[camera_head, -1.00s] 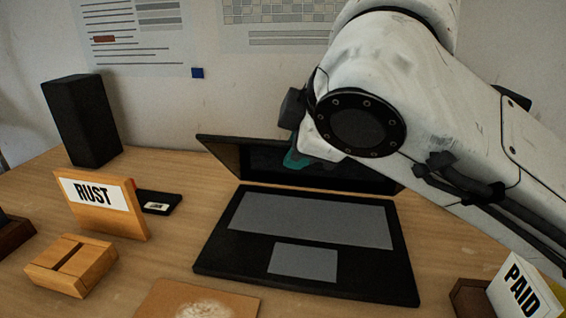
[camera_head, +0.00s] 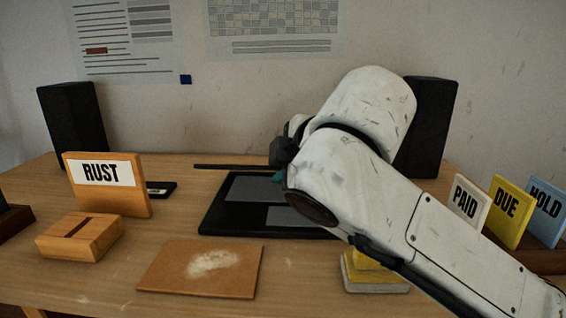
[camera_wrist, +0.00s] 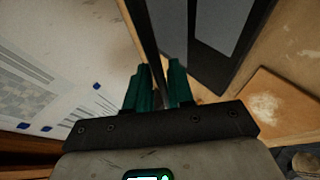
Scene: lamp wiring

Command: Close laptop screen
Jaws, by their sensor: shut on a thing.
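The black laptop's base (camera_head: 220,218) lies on the desk, with its grey keyboard and touchpad partly covered by my arm. Its screen (camera_head: 225,167) is a thin dark strip seen edge-on above the back of the base, tilted partway over and apart from the keyboard. In the wrist view the screen (camera_wrist: 149,42) runs edge-on between the green fingers, with the keyboard base (camera_wrist: 205,32) to its right. My gripper (camera_wrist: 158,72) is shut on the screen's edge. In the head view my gripper (camera_head: 279,176) is mostly hidden behind my arm.
A cork mat (camera_head: 200,268) lies in front of the laptop. A RUST sign (camera_head: 108,195) and a wooden block (camera_head: 80,237) stand at left. Yellow sponges (camera_head: 368,268) and PAID (camera_head: 468,203), DUE (camera_head: 507,212) and HOLD cards are at right. Speakers (camera_head: 75,125) stand behind.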

